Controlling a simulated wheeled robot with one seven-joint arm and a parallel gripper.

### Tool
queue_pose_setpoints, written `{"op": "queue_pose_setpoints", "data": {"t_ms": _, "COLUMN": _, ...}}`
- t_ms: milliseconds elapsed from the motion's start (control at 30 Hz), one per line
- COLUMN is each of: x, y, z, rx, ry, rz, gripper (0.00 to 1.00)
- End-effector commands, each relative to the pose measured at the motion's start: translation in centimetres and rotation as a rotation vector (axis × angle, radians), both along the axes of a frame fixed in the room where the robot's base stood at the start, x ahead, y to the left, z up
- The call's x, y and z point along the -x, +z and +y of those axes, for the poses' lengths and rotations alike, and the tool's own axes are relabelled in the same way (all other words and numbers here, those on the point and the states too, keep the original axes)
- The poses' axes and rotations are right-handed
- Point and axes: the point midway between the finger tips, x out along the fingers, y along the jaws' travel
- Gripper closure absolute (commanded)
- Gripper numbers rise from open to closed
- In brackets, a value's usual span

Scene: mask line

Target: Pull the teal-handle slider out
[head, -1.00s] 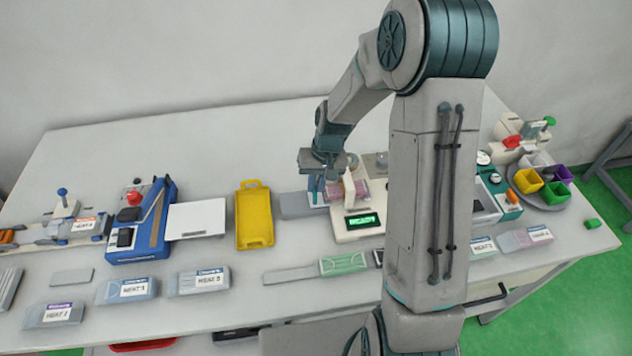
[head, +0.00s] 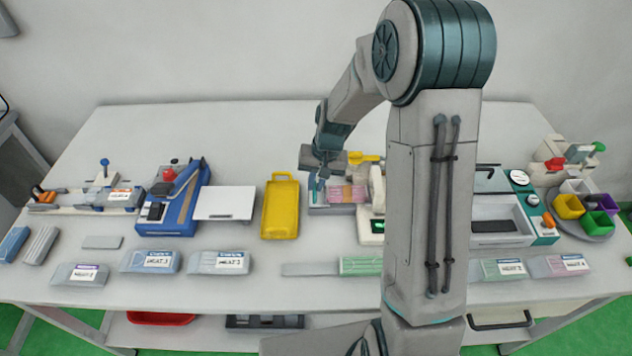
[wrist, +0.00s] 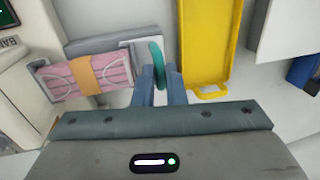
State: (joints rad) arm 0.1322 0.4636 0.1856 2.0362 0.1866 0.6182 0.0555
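The teal handle (wrist: 157,62) stands up between the two fingers of my gripper (wrist: 160,90) in the wrist view. The fingers lie close on both sides of it, with no clear gap. The handle sits on the pale end plate of the grey slider (wrist: 88,45). A pink pleated mask (wrist: 118,66) with an orange band lies beside it, toward the pale machine. In the head view my gripper (head: 318,186) is at the left end of the slider (head: 316,209), and the pink mask (head: 345,194) is just right of it. My arm hides part of the machine.
A yellow tray (head: 265,222) stands close left of the slider, with a narrow strip of bare table between. A blue device (head: 185,213) with a white plate is further left. Labelled packs and a green mask (head: 360,266) lie along the front.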

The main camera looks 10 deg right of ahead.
Motion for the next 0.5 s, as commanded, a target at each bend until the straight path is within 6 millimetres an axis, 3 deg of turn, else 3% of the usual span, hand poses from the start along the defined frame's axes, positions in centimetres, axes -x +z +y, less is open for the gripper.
{"op": "queue_pose_setpoints", "data": {"t_ms": 33, "x": -0.08, "y": 0.11, "z": 0.37, "rx": -0.004, "ry": 0.003, "rz": -0.003, "gripper": 0.83}}
{"op": "queue_pose_setpoints", "data": {"t_ms": 100, "x": -0.07, "y": 0.10, "z": 0.36, "rx": -0.004, "ry": 0.003, "rz": -0.003, "gripper": 0.67}}
{"op": "queue_pose_setpoints", "data": {"t_ms": 500, "x": -0.09, "y": 0.79, "z": 0.01, "rx": -0.002, "ry": 0.001, "rz": -0.005, "gripper": 0.67}}
